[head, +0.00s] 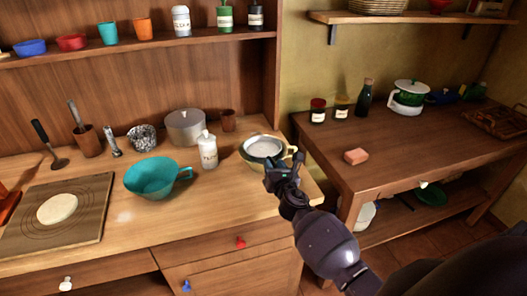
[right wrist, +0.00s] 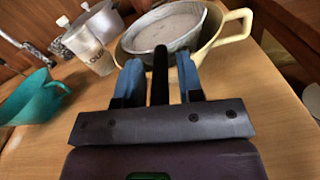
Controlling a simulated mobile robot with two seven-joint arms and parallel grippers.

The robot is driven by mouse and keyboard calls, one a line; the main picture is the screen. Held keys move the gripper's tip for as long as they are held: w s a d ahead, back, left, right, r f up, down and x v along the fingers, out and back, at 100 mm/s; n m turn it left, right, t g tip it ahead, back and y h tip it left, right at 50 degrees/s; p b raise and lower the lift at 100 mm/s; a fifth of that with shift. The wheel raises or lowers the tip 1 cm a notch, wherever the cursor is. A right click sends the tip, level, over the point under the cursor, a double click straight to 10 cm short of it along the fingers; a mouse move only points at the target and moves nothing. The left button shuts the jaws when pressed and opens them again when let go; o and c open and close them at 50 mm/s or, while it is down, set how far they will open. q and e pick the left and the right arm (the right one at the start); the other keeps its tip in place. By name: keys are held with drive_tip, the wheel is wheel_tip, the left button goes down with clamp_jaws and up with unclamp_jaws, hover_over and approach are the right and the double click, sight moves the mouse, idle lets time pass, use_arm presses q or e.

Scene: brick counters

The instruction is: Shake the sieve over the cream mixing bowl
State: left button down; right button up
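The sieve (head: 263,145) is a round metal-rimmed strainer with pale contents. It sits at the top of the cream mixing bowl (head: 252,160), near the right end of the left counter. Both also show in the right wrist view, the sieve (right wrist: 168,28) over the cream bowl (right wrist: 232,30). My right gripper (head: 275,175) is at the near side of the bowl. Its blue fingers (right wrist: 159,75) stand apart on either side of the sieve's black handle, with a visible gap on each side. My left gripper is not in view.
A teal bowl (head: 150,182), a white labelled bottle (head: 208,153) and a grey pot (head: 186,127) stand left of the cream bowl. A board with dough (head: 85,232) lies farther left.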

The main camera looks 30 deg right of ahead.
clamp_jaws()
drive_tip(key=shift+r, duration=0.2)
drive_tip(key=shift+r+p, duration=1.35)
drive_tip(key=shift+p, duration=0.2)
drive_tip(key=shift+r+p, duration=0.45)
drive_tip(key=shift+r, duration=0.25)
drive_tip(key=shift+s+r, duration=0.15)
drive_tip(key=shift+r, duration=0.65)
